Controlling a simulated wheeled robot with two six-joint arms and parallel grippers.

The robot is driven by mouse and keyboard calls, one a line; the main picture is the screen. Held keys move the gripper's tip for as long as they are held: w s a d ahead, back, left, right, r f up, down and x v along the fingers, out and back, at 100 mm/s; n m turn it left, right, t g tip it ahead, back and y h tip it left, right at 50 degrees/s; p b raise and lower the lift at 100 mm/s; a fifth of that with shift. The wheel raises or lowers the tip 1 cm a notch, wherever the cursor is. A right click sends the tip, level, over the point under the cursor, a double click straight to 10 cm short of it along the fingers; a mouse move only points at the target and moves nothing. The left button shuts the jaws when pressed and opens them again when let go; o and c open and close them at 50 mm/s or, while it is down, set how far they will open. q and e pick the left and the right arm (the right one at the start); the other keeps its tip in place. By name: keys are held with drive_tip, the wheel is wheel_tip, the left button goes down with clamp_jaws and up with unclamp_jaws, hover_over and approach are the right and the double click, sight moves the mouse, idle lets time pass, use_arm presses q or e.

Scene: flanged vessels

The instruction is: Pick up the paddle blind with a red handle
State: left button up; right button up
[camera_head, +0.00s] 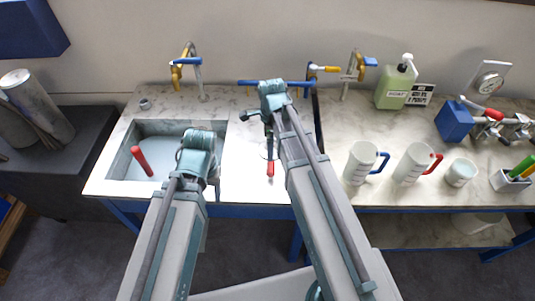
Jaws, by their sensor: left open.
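A short red handle (270,168) stands out toward me on the counter below my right wrist. A thin dark piece joins its far end, and my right arm hides part of it. A second red rod (142,160) leans in the sink at the left, and its lower end is hard to make out. I cannot tell which one belongs to the paddle blind. My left gripper (213,175) is open over the sink's right side, right of the red rod and apart from it. My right gripper (268,128) is over the counter near the first handle, its jaws mostly hidden.
The sink (222,133) has a yellow and blue tap behind it. Mugs (360,163), a green bottle (395,88), a blue box (454,121) and a pen holder (507,180) stand to the right. A blue bar (250,83) is behind my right wrist.

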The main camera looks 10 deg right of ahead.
drive_tip(key=b, duration=0.9)
approach(271, 166)
drive_tip(key=shift+s+a+f, duration=0.1)
drive_tip(key=shift+f, duration=1.2)
drive_tip(key=shift+s+a+f, duration=0.1)
drive_tip(key=shift+f, duration=1.2)
wheel_tip(271, 166, down, 5)
drive_tip(key=b, duration=0.5)
drive_tip(key=shift+w+d+f, duration=0.1)
drive_tip(key=shift+w+f, duration=0.05)
clamp_jaws()
